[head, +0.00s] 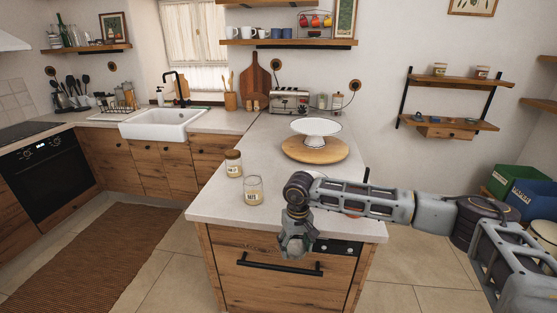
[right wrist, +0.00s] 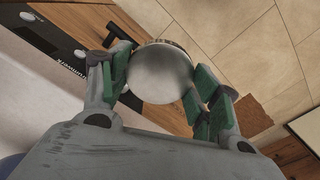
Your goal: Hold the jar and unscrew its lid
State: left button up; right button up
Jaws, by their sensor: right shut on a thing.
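A glass jar (head: 233,169) with a brown lid and a label stands on the counter's left side. A second labelled glass jar (head: 253,190) stands nearer the front edge and shows no lid. My right gripper (head: 296,245) points down in front of the counter's front edge, to the right of and nearer than both jars. In the right wrist view, its green-padded fingers are shut on a round, pale grey thing (right wrist: 160,72) with a smooth face. I cannot tell whether it is a lid. It is not clearly seen in the head view. My left gripper is not in view.
The counter (head: 215,205) has clear room around the jars. A white stand (head: 316,130) on a round wooden board (head: 314,150) stands farther back. A black drawer handle (head: 278,264) and a dark control panel (head: 335,246) are close to my right gripper.

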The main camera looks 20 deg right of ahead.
aim_at(253, 185)
jog(key=i+j+u, duration=0.15)
jog(key=u, duration=0.25)
jog(key=i+j+u, duration=0.1)
jog(key=i+u, duration=0.2)
jog(key=u, duration=0.15)
jog(key=i+u, duration=0.2)
jog(key=u, duration=0.2)
jog(key=i+u, duration=0.5)
jog(key=i+j+z, duration=0.25)
jog(key=i, duration=0.25)
jog(key=i+z, duration=0.15)
jog(key=z, duration=0.15)
jog(key=i+z, duration=0.1)
jog(key=z, duration=0.25)
jog(key=i+z, duration=0.1)
jog(key=z, duration=0.2)
jog(key=i+z, duration=0.15)
jog(key=z, duration=0.2)
jog(key=i+l+z, duration=0.15)
jog(key=z, duration=0.15)
jog(key=i+z, duration=0.3)
